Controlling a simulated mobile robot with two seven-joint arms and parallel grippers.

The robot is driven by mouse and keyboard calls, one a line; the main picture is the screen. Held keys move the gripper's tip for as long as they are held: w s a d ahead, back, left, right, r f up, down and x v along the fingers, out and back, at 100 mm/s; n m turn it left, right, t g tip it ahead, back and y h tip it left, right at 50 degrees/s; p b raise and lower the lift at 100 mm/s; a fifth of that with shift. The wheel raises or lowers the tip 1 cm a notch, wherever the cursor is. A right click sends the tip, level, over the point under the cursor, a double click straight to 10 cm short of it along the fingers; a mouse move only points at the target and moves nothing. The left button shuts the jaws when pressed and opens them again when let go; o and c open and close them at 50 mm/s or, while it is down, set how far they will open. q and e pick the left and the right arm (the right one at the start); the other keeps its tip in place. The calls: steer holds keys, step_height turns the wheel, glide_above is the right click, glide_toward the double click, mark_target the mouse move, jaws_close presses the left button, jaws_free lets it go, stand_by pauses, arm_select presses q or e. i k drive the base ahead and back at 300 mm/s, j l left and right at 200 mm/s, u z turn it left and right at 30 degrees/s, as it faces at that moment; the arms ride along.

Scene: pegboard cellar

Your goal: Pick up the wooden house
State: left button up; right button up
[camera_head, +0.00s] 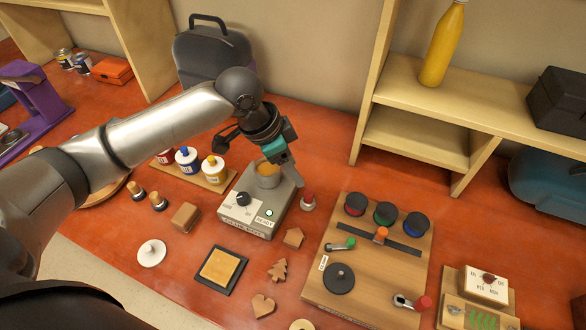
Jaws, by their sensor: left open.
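The wooden house (293,238) is a small flat brown piece with a pointed top. It lies on the red-orange worktop, right of the grey heater box (236,213) and left of the wooden activity board (325,285). My left gripper (278,160) reaches in from the upper left and is open. It is over the area of the heater and its small metal pot (267,173), above and behind the house in the picture. It is apart from the house, which is fully visible. My right gripper is not in view.
A wooden tree (277,271) and a wooden heart (262,305) lie in front of the house. A red-topped knob (308,201) stands behind it. A black-edged square pad (220,268) lies to the left. Shelves (420,95) rise at the back right.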

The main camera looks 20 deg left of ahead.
mark_target(294, 237)
steer(key=j+z, duration=0.4)
steer(key=k+j+z, duration=0.1)
steer(key=j+z, duration=0.3)
steer(key=k+j+z, duration=0.1)
steer(key=j+z, duration=0.3)
